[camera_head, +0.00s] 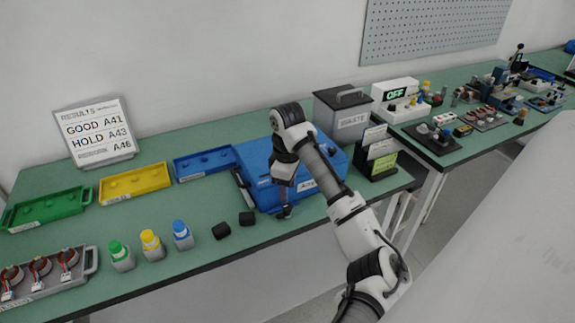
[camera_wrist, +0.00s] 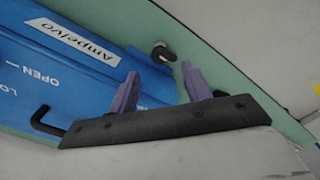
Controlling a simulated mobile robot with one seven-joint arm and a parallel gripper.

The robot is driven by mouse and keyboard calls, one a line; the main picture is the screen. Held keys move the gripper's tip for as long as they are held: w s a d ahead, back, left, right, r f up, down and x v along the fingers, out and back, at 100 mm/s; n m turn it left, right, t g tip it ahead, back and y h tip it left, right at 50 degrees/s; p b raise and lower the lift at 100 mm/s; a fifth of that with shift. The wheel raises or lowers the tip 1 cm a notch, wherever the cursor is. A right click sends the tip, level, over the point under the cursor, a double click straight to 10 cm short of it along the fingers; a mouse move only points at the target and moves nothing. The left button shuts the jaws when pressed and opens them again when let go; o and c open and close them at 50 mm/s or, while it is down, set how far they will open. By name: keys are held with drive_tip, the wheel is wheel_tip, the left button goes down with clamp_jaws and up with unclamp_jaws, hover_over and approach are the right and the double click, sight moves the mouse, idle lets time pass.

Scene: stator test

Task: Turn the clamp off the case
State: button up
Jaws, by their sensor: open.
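The blue case (camera_head: 256,160) lies on the green bench. In the wrist view the case (camera_wrist: 100,75) shows a white label and printed "OPEN" with a mark. In the head view my gripper (camera_head: 282,192) points down at the case's front edge.
A grey box (camera_head: 340,118) and a dark card holder (camera_head: 379,160) stand right of the case. Blue, yellow (camera_head: 134,183) and green trays lie to the left.

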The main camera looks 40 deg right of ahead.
sight(287, 206)
wheel_tip(287, 206, up, 8)
idle(0.4)
idle(0.4)
